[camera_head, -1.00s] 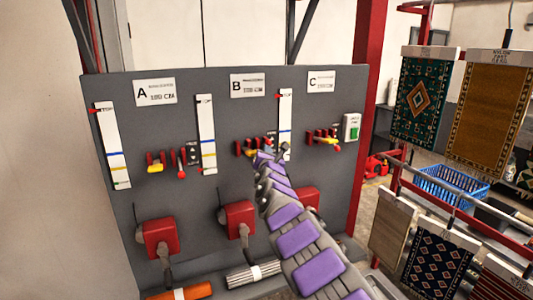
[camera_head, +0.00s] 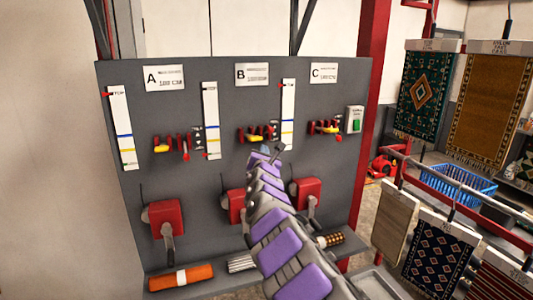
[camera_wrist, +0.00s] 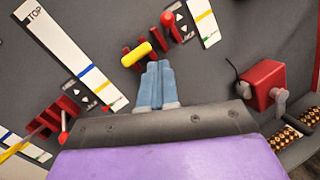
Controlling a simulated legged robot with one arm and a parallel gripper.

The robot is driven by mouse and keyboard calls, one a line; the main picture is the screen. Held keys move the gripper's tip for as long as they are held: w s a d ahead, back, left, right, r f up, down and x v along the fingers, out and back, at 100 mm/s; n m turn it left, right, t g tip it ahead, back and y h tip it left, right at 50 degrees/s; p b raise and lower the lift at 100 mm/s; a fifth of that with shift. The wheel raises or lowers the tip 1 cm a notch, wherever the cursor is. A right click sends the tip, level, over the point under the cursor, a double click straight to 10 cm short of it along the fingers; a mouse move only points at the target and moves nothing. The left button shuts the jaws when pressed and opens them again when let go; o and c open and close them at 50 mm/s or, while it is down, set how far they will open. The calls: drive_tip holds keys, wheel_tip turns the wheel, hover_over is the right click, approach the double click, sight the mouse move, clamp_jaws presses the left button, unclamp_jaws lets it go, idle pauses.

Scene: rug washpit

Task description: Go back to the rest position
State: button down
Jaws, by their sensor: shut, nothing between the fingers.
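My gripper (camera_head: 268,150) is shut and empty, at the end of my purple-and-grey arm in front of the grey panel (camera_head: 245,180). In the head view it shows just below the yellow handle (camera_head: 257,138) and red lever row under plate B (camera_head: 252,74). In the wrist view its blue-grey fingers (camera_wrist: 157,72) are together, with their tips close below a yellow handle (camera_wrist: 136,54) and a red lever (camera_wrist: 168,20). I cannot tell the exact gap between the tips and the panel. My arm partly hides the red box (camera_head: 237,205) below B.
Plate A (camera_head: 165,78) and plate C (camera_head: 324,73) flank B, each above similar levers. An orange roll (camera_head: 181,277) lies on the low ledge. At the right, hanging rugs (camera_head: 422,92), a rail and a blue basket (camera_head: 458,184) stand close.

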drive_tip(key=s+d+r+m+g+h, duration=0.1)
drive_tip(key=s+d+r+m+h, duration=0.25)
drive_tip(key=d, duration=0.35)
drive_tip(key=s+d+r+m+h, duration=0.3)
drive_tip(key=d+m, duration=0.1)
drive_tip(key=d, duration=0.4)
drive_tip(key=s+d+r+m+g+h, duration=0.1)
drive_tip(key=s+d+r+m+h, duration=0.25)
drive_tip(key=d, duration=0.35)
drive_tip(key=s+d+f+m+g+h, duration=0.25)
drive_tip(key=s+d+m+g, duration=0.35)
drive_tip(key=s, duration=0.5)
drive_tip(key=s+d+f+m+g+h, duration=0.1)
drive_tip(key=s+d+f+m+g, duration=0.25)
drive_tip(key=s+d+m, duration=0.55)
drive_tip(key=s+a+f+m+g+y, duration=0.2)
drive_tip(key=s+f+g+y, duration=0.1)
drive_tip(key=s+f, duration=0.55)
drive_tip(key=s+a+f+m+g+y, duration=0.25)
drive_tip(key=s+f, duration=0.25)
drive_tip(key=s, duration=0.6)
drive_tip(key=s+a+f+g+y, duration=0.2)
drive_tip(key=s+a+f+y, duration=0.2)
drive_tip(key=s+a, duration=0.5)
drive_tip(key=s+a+f+m+g+y, duration=0.1)
drive_tip(key=s+a+f+y, duration=0.3)
drive_tip(key=s+a, duration=0.5)
wheel_tip(320, 180, down, 2)
drive_tip(key=shift+f+g, duration=0.2)
drive_tip(key=shift+g, duration=0.2)
